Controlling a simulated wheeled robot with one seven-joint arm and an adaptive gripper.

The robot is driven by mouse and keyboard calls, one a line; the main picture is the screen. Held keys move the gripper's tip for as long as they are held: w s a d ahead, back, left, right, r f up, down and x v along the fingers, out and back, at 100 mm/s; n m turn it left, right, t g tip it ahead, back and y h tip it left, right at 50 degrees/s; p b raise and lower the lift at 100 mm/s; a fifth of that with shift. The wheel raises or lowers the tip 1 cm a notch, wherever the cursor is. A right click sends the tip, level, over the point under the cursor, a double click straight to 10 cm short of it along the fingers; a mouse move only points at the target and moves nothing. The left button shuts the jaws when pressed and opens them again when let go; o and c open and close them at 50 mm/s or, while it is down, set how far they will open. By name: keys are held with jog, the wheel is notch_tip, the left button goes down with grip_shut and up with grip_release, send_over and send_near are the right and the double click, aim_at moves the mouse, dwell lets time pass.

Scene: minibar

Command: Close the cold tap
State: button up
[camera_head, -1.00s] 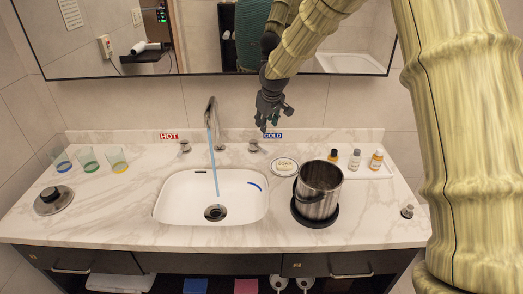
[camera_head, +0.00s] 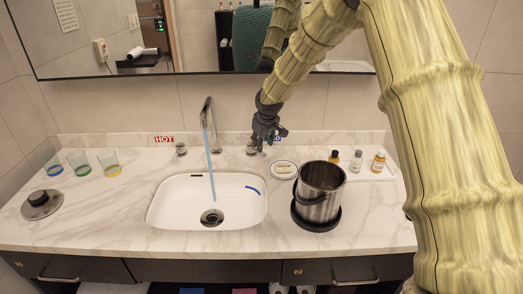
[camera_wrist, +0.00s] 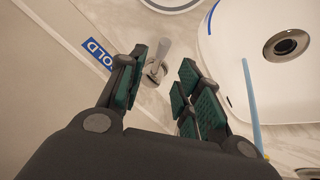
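The cold tap (camera_head: 251,150) is a small metal handle on the counter, right of the spout. In the wrist view the cold tap (camera_wrist: 155,66) appears between and just beyond the fingertips, its lever pointing up in the picture. My gripper (camera_head: 261,141) is over the tap in the head view and hides part of it. In the wrist view my gripper (camera_wrist: 160,84) is open, with green pads on both sides of the tap. I cannot tell whether a pad touches it. The faucet (camera_head: 207,112) has a blue stream of water running into the sink (camera_head: 170,205).
The blue COLD label (camera_wrist: 97,53) is beside the left finger. The hot tap (camera_head: 181,149) stands left of the faucet. A soap dish (camera_head: 284,169), a metal bucket (camera_head: 320,190) and small bottles (camera_head: 356,160) stand to the right. Glasses (camera_head: 78,164) are at far left. The mirror (camera_head: 190,60) is behind.

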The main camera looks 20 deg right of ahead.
jog(key=shift+p+x, duration=0.55)
jog(key=shift+x, duration=2.75)
grip_shut()
